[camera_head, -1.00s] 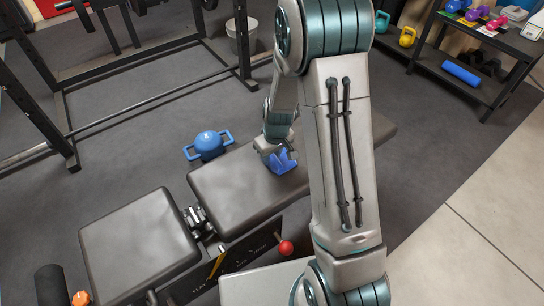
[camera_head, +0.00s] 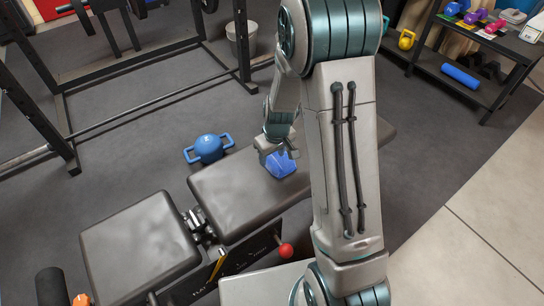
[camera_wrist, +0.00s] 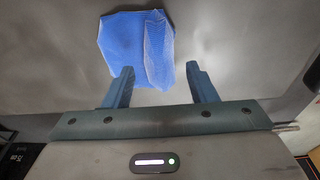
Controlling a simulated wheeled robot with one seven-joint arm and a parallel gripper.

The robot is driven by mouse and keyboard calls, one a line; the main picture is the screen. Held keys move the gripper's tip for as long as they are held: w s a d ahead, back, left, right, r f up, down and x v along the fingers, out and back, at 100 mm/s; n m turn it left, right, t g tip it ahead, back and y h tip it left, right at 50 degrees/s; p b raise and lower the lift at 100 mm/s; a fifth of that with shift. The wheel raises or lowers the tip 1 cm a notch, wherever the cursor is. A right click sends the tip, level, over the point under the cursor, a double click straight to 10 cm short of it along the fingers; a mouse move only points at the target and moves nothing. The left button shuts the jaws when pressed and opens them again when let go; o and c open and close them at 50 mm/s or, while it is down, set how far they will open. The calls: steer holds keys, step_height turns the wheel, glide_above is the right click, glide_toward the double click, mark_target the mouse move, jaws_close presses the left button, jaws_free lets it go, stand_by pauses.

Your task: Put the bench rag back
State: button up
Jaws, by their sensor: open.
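The blue bench rag (camera_head: 281,166) lies folded on the dark padded bench (camera_head: 240,195), toward the far part of its long pad. My gripper (camera_head: 275,158) is just beside and above the rag. In the wrist view, the rag (camera_wrist: 135,45) lies beyond the fingertips, and its lower edge reaches toward the gap between them. The two fingers of my gripper (camera_wrist: 160,72) are apart, with nothing held between them. My arm hides part of the bench's right side in the head view.
A blue kettlebell-like weight (camera_head: 208,149) stands on the floor by the bench. A grey bucket (camera_head: 242,40) stands near the black rack (camera_head: 150,65). A shelf (camera_head: 470,88) at the right holds a blue roller (camera_head: 461,76) and small weights.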

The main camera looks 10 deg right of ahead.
step_height(320, 180, up, 10)
steer(key=s+p, duration=0.2)
steer(key=s+d+r+m, duration=0.1)
steer(key=s+r+m, duration=0.1)
steer(key=s+r, duration=0.3)
steer(key=s+d+r+m, duration=0.1)
steer(key=s+r, duration=0.5)
steer(key=s, duration=0.7)
steer(key=shift+d+r+m+h, duration=0.3)
steer(key=shift+m+h, duration=0.1)
steer(key=shift+m, duration=0.2)
step_height(320, 180, up, 23)
steer(key=t+p, duration=0.1)
steer(key=p, duration=2)
steer(key=shift+a, duration=0.15)
